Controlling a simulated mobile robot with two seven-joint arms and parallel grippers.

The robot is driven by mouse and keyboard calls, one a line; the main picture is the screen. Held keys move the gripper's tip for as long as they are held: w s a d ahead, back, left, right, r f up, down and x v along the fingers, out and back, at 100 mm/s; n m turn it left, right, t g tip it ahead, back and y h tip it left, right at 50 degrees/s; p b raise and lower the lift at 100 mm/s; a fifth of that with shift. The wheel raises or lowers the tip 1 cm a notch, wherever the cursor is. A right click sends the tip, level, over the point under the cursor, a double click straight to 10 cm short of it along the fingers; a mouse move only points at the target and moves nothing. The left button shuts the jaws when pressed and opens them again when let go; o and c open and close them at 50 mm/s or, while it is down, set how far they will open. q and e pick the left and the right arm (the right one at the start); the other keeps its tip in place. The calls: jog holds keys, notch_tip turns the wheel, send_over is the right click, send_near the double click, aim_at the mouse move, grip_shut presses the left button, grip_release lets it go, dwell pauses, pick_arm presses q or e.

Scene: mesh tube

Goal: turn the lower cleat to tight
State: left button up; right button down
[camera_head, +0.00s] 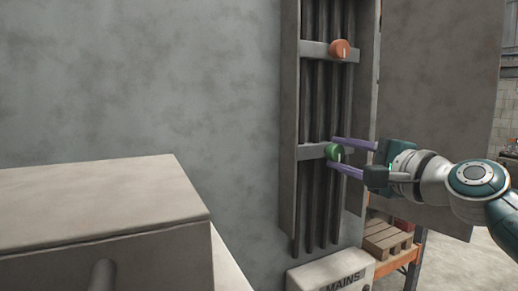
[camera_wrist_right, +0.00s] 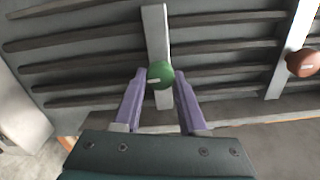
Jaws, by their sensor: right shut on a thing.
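The lower cleat is a green round knob (camera_head: 334,152) with a pale mark, on the lower crossbar of the cable tray on the wall. My right gripper (camera_head: 334,153) reaches it from the right, its two purple fingers above and below the knob. In the right wrist view the green knob (camera_wrist_right: 160,75) sits between the fingertips (camera_wrist_right: 160,80), and the gripper is shut on it. The upper cleat is an orange knob (camera_head: 340,49) on the upper crossbar; it also shows in the wrist view (camera_wrist_right: 303,62). My left gripper is not in view.
Several dark vertical cables (camera_head: 322,100) run behind the crossbars. A grey panel (camera_head: 435,90) stands right of the tray. A box marked MAINS (camera_head: 330,274) is below it. A large pale box (camera_head: 90,205) fills the lower left. A pallet rack (camera_head: 388,240) stands behind at lower right.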

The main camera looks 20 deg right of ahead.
jog(key=shift+m, duration=0.5)
jog(key=shift+c, duration=2.3)
grip_release()
jog(key=s+b, duration=0.3)
jog(key=s, duration=0.7)
jog(key=shift+d, duration=0.4)
